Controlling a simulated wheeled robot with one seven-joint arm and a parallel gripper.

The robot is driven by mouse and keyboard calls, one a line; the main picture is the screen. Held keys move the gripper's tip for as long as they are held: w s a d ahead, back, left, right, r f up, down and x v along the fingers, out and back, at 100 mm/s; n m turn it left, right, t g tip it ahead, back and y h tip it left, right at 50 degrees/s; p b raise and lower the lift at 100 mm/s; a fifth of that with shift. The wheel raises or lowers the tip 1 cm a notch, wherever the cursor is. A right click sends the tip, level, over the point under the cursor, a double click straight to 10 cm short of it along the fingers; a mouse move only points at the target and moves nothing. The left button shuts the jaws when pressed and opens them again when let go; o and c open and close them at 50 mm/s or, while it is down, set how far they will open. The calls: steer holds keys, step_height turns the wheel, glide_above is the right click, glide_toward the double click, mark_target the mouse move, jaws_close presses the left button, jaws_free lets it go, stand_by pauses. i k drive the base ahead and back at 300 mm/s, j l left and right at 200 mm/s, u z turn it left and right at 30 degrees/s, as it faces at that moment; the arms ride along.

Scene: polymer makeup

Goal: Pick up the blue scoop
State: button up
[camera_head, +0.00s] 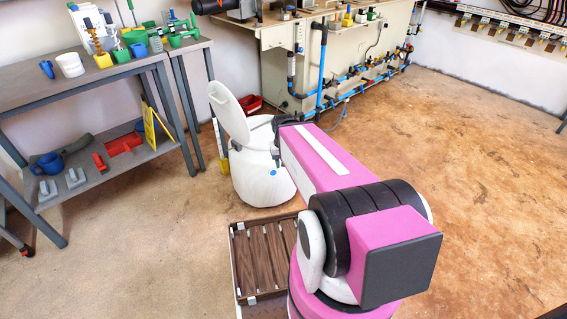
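A small blue cup-like piece (47,69) stands on the top of the grey workbench at the left. A larger dark blue vessel with a side handle (47,164) sits on the bench's lower shelf. I cannot tell which of these, if either, is the blue scoop. My arm reaches away from the lower right, and my gripper (279,137) is at the rim of a white bin (262,178) with its lid (229,110) raised. The fingers are small and partly hidden by my arm, so their opening is unclear. The bin's inside is mostly hidden.
The workbench (110,69) also carries a white tub (69,64) and several coloured cups and tools. A brown slatted pallet (265,256) lies beside my base. A pipe-covered bench (340,65) stands at the back. The floor at right is clear.

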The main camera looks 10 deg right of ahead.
mark_target(46, 66)
steer(key=u, duration=1.45)
steer(key=i, duration=0.15)
